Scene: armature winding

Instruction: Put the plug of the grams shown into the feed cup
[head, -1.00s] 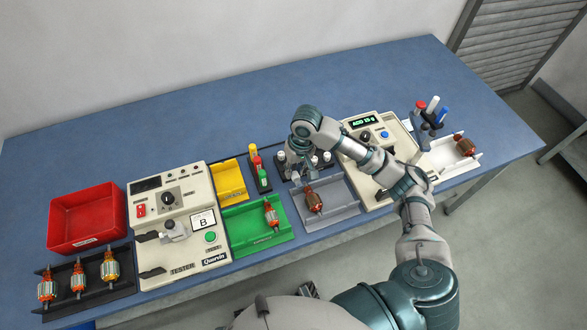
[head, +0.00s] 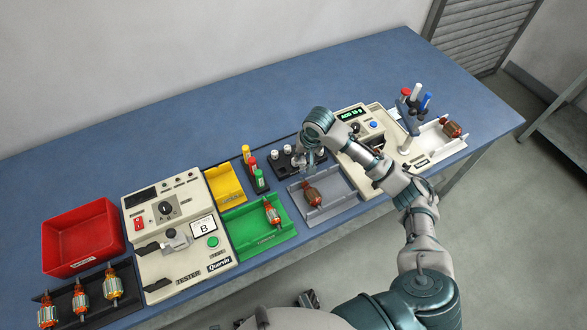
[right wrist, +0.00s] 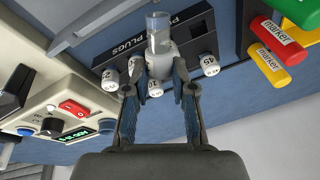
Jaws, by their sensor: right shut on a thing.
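My right gripper (right wrist: 160,82) is shut on a pale grey plug (right wrist: 158,42) with a clear bluish end; its number is not readable. In the head view the right gripper (head: 311,160) is at the right part of the black plug rack (head: 284,164), and the held plug is mostly hidden by it. Other white-capped plugs (right wrist: 209,65) with numbers such as 45 and 22 sit in the rack. The cream machine's green display (head: 351,114) appears to read "ADD 13 g". I cannot make out the feed cup; my right arm covers part of that machine. My left gripper does not show.
A grey tray (head: 340,207) with an armature lies in front of the rack. Marker bottles (head: 253,167) stand left of it. A tool stand (head: 410,112) and white tray (head: 459,147) are at right. The blue table (head: 230,110) behind is clear.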

